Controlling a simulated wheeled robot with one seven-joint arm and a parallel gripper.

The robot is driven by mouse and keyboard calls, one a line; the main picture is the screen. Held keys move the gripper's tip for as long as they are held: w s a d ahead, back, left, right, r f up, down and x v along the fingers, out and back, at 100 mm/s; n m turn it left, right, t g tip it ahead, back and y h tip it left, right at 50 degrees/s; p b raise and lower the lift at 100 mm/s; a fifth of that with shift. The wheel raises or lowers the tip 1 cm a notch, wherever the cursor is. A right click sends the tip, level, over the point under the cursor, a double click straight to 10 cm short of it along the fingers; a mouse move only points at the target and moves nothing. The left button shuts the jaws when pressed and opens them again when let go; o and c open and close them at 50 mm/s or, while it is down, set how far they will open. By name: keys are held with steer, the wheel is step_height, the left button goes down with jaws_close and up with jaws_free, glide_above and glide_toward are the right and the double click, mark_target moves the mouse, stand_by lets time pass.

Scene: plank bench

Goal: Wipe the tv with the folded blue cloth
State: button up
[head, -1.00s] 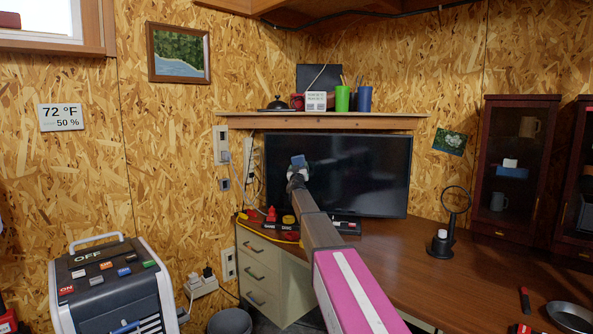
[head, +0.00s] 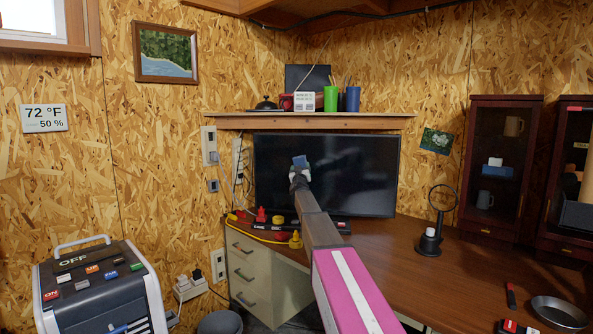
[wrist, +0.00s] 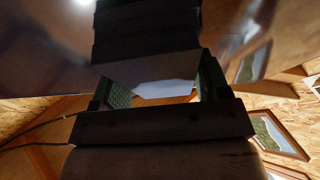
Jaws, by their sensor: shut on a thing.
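The tv (head: 365,170) is a wide dark flat screen standing at the back of the desk, under the shelf. The folded blue cloth (head: 300,161) is a small blue patch in front of the left half of the screen. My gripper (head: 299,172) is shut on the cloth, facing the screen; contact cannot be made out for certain. In the wrist view, the two green-padded fingers of my gripper (wrist: 163,88) stand either side of a pale piece, with a dark, reflective surface close above. My arm hides part of the screen's lower edge.
A shelf (head: 310,122) with cups and a mug hangs just above the tv. Red and yellow items (head: 262,215) lie on the desk at its left. A black ring stand (head: 432,240) stands at the right. Dark cabinets (head: 500,165) stand farther right.

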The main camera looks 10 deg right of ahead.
mark_target(286, 163)
steer(key=shift+s+d, duration=0.25)
steer(key=shift+d, duration=0.45)
steer(key=shift+s+d, duration=0.2)
steer(key=shift+d, duration=0.45)
steer(key=shift+s+d, duration=0.25)
steer(key=shift+d, duration=0.45)
steer(key=shift+w+a, duration=0.65)
steer(key=shift+a, duration=1.25)
steer(key=shift+w+a, duration=0.65)
steer(key=shift+a, duration=1.25)
steer(key=shift+w+a, duration=0.65)
steer(key=shift+a, duration=1.25)
steer(key=s+a, duration=0.2)
steer(key=s, duration=0.3)
steer(key=shift+s, duration=0.35)
steer(key=shift+s, duration=0.1)
steer(key=s, duration=0.1)
steer(key=s+a, duration=0.1)
steer(key=shift+s, duration=0.3)
